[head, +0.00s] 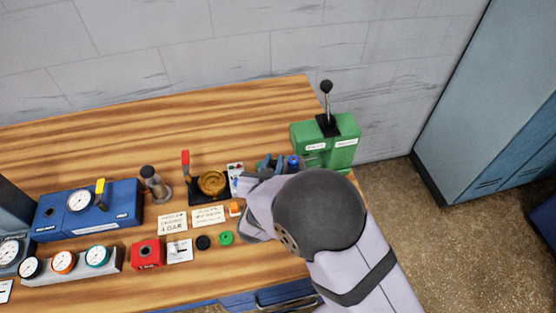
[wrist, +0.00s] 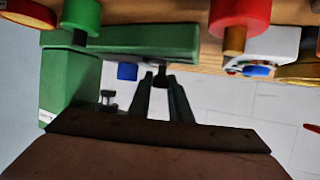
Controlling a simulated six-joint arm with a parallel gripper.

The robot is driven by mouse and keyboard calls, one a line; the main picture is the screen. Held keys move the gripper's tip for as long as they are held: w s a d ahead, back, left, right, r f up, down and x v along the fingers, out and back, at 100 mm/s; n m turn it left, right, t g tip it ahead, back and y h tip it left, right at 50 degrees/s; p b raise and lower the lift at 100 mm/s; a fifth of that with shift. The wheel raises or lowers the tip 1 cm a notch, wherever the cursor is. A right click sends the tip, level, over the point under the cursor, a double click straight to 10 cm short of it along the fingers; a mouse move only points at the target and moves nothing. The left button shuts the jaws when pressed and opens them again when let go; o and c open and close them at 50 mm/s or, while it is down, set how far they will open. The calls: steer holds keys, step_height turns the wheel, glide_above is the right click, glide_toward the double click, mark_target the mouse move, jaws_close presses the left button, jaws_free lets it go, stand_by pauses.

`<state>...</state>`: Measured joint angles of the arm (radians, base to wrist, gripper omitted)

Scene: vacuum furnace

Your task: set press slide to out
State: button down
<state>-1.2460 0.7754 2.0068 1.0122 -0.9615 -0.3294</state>
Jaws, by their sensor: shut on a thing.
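The green press (head: 346,152) stands at the back right of the wooden bench, with an upright black-knobbed lever (head: 327,90) on top. In the wrist view the green press body (wrist: 68,85) and its long green base (wrist: 130,38) show at the left and top. My gripper (wrist: 162,88) is shut on a small dark knob (wrist: 160,79) at the edge of that base, which looks like the slide's handle. A blue cylinder (head: 293,161) stands by the press; it also shows in the wrist view (wrist: 127,71). My wrist hides part of the press front in the head view, so the slide's position is unclear.
Left of my gripper are a white button box (head: 236,168), a brass handwheel (head: 212,182) and a red-handled lever (head: 186,165). A green knob (head: 226,238) and a black knob (head: 203,242) are nearer the front. The bench's back is clear.

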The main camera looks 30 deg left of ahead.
steer(key=c, duration=1.9)
jaws_free()
steer(key=shift+b+v, duration=0.6)
steer(key=shift+v, duration=3.1)
